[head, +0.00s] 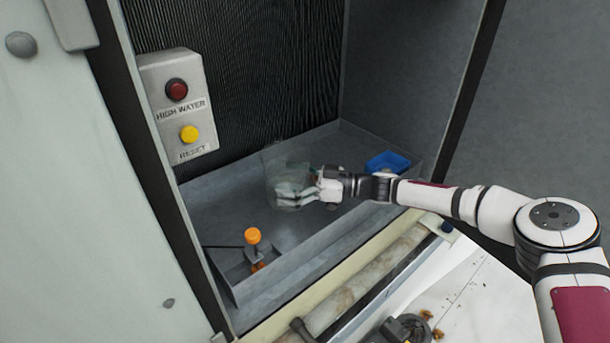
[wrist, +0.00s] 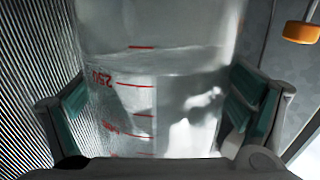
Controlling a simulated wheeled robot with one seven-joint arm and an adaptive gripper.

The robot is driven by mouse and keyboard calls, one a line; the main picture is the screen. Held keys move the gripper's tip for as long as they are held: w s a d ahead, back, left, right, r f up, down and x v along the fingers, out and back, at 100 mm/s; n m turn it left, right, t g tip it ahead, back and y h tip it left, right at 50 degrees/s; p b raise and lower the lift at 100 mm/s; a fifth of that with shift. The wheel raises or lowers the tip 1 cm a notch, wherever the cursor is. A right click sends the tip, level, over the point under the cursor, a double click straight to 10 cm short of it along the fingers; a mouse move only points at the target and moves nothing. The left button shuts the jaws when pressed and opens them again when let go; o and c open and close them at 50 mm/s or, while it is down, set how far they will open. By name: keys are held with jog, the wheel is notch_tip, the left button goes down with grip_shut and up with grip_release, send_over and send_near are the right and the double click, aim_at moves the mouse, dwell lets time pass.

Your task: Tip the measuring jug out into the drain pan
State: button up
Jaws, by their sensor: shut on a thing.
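The clear measuring jug (head: 272,170) hangs over the grey drain pan (head: 222,222) in the head view. It is see-through and hard to make out, so I cannot tell its exact tilt. My gripper (head: 298,193) is shut on it, reaching in from the right. In the wrist view the jug (wrist: 165,90) fills the middle, between the two green-padded fingers of my gripper (wrist: 162,110). Red graduation marks and an upside-down "250" show on its wall. A surface line, apparently liquid, crosses it near the top mark.
An orange-capped float (head: 253,236) stands in the pan's near left corner; orange also shows in the wrist view (wrist: 301,32). A blue tray (head: 388,162) sits at the pan's right. A switch box (head: 178,108) with red and yellow buttons is on the left. A pipe (head: 345,290) runs along the front.

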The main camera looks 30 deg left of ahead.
jog(key=shift+f, duration=0.2)
jog(key=shift+s+r, duration=0.1)
jog(key=shift+r, duration=0.05)
jog(key=shift+w+a+r+m+y+b, duration=0.1)
jog(key=shift+w+r+m+b, duration=0.15)
jog(key=shift+m, duration=0.45)
jog(key=shift+w+r+m+y+b, duration=0.15)
jog(key=shift+w+r+m, duration=0.1)
jog(key=shift+m, duration=0.45)
jog(key=shift+w+a+r+m+y+b, duration=0.15)
jog(key=shift+w+m+b, duration=0.1)
jog(key=shift+m, duration=0.45)
jog(key=shift+w+f+m+b, duration=0.45)
jog(key=shift+f+m+b, duration=0.25)
jog(key=shift+m, duration=0.3)
jog(key=shift+w+a+r+m+b, duration=0.15)
jog(key=shift+w+m+b, duration=0.35)
jog(key=shift+m, duration=0.5)
jog(key=shift+r+m+y, duration=0.2)
jog(key=shift+m+y, duration=0.1)
jog(key=shift+m, duration=0.4)
jog(key=shift+f+m+t, duration=0.1)
jog(key=shift+m+t, duration=0.2)
jog(key=shift+m, duration=0.6)
jog(key=shift+a+f+m+y+b, duration=0.1)
jog(key=shift+f+m+y+b, duration=0.2)
jog(key=shift+f+m+b, duration=0.55)
